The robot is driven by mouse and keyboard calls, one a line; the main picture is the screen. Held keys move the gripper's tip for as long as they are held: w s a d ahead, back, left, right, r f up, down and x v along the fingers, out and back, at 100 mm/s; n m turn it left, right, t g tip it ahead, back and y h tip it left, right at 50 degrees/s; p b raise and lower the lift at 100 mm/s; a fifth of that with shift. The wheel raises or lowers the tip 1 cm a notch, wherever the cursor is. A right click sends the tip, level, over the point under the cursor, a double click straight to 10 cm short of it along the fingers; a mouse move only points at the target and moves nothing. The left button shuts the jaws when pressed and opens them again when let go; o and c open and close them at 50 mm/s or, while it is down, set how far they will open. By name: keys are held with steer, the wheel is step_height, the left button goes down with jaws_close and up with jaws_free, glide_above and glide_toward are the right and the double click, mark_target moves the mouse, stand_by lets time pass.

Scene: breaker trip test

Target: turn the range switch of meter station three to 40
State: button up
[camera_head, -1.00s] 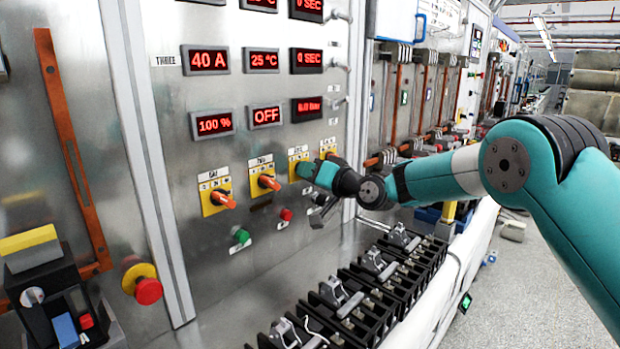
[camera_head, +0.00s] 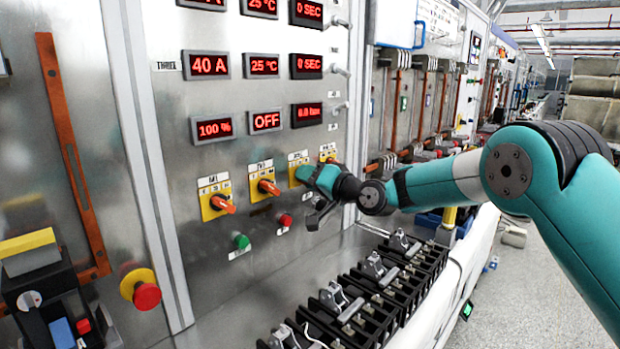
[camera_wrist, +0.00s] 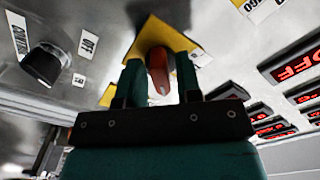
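The meter panel (camera_head: 240,130) carries a row of orange-handled rotary switches on yellow plates. The left switch (camera_head: 222,204) and the middle switch (camera_head: 268,187) are clear of my gripper. My gripper (camera_head: 304,174) is at a third yellow plate (camera_head: 296,163), whose knob it hides in the head view. In the wrist view, an orange-red knob (camera_wrist: 158,68) on a yellow plate (camera_wrist: 150,36) stands between the fingers of my gripper (camera_wrist: 160,80). The fingers look apart, with a gap at the knob; contact is unclear. Switch lettering is too small to read.
A green button (camera_head: 241,241) and a red button (camera_head: 285,220) sit below the switches. Black breaker units (camera_head: 355,310) line the bench below my arm. A red emergency button (camera_head: 146,296) is at lower left. A black knob (camera_wrist: 43,63) shows in the wrist view.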

steer(key=shift+o, duration=0.4)
steer(key=b+v, duration=0.6)
steer(key=v, duration=1.1)
steer(key=shift+b, duration=0.3)
steer(key=shift+s+d, duration=0.1)
steer(key=shift+s, duration=0.1)
